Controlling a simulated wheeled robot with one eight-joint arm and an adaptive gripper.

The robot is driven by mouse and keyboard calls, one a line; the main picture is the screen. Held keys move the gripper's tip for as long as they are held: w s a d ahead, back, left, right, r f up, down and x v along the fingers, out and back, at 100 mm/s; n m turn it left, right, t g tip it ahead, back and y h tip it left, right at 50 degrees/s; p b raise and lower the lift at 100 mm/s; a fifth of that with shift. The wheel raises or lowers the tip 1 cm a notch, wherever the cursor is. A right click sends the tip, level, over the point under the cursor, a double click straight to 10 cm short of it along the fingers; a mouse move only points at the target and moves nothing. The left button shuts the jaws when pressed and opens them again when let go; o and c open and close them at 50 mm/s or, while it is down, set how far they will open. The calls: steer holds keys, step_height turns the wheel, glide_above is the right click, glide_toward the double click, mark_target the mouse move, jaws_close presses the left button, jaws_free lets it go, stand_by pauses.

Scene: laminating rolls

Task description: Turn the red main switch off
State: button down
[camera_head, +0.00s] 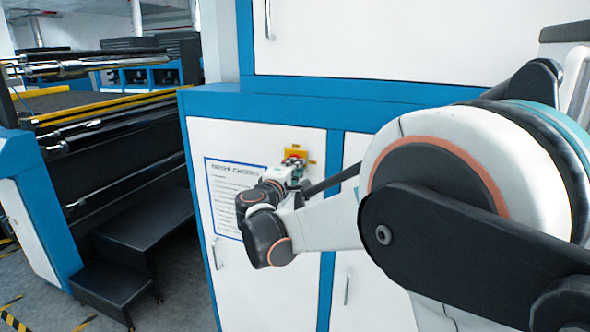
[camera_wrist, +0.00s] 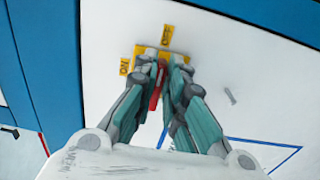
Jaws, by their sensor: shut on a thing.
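The red main switch (camera_wrist: 155,88) sits on a yellow plate (camera_wrist: 138,51) on the white cabinet door. In the wrist view, an ON label (camera_wrist: 124,66) is left of the plate and an OFF label (camera_wrist: 167,36) is above it. My gripper (camera_wrist: 163,66) is shut on the switch's red handle, with the green-grey fingers on either side of it. They hide part of the handle, so I cannot tell exactly which label it points to. In the head view, my gripper (camera_head: 294,170) reaches the switch just below the yellow plate (camera_head: 301,138).
A printed notice (camera_head: 222,190) is on the door left of the switch. Door handles (camera_head: 219,255) stick out lower down. A blue ledge (camera_head: 300,105) runs above the door. A roller machine (camera_head: 100,120) with black steps (camera_head: 145,220) stands at the left.

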steer(key=shift+f, duration=0.1)
stand_by(0.4)
steer(key=c, duration=1.7)
jaws_free()
steer(key=shift+o, duration=0.2)
steer(key=shift+s, duration=0.15)
steer(key=v, duration=1.1)
steer(key=shift+s+a, duration=0.15)
steer(key=shift+s, duration=0.25)
